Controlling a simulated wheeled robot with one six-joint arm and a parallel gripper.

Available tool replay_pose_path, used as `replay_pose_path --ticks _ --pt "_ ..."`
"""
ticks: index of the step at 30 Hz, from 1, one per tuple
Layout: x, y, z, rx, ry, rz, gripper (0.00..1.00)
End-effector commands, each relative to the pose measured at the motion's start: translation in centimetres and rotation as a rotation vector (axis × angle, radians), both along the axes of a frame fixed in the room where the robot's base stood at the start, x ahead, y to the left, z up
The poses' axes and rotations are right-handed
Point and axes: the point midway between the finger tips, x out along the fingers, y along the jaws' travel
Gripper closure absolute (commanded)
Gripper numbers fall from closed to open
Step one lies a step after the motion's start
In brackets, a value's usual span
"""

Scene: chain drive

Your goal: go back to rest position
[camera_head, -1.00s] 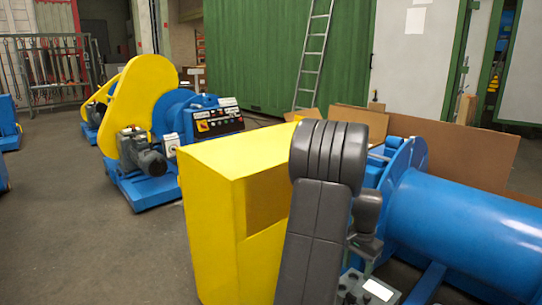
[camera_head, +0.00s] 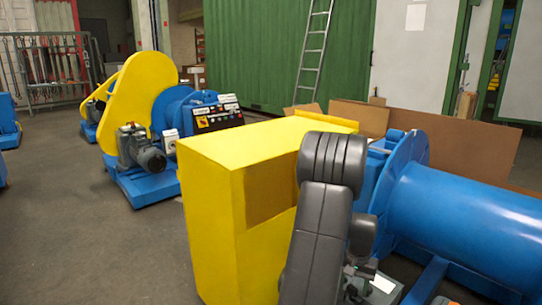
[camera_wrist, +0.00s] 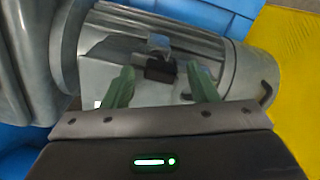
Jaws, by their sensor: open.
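In the wrist view my gripper (camera_wrist: 160,88) shows as two green fingers spread apart, with nothing held between them. Behind the fingers is a grey metal cylindrical housing (camera_wrist: 258,75), with a small dark block (camera_wrist: 160,69) and a pale clear piece on it, between the fingertips in the picture. I cannot tell whether the fingers touch it. In the head view my dark grey arm stands in front of a yellow box-shaped guard (camera_head: 212,215), and my gripper is hidden from that view.
A blue drum machine (camera_head: 470,215) lies close on the right. Another blue machine with a yellow cover (camera_head: 145,95) stands at the back left. Brown boards (camera_head: 470,150) and a ladder (camera_head: 313,55) are behind.

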Motion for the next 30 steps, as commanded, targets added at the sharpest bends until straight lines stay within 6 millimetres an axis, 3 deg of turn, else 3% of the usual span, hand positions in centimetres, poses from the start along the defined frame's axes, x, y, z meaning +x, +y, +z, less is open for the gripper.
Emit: replay_pose_path --ticks 30 --pt "-0.34 -0.01 -0.30 -0.003 -0.002 0.826 0.47"
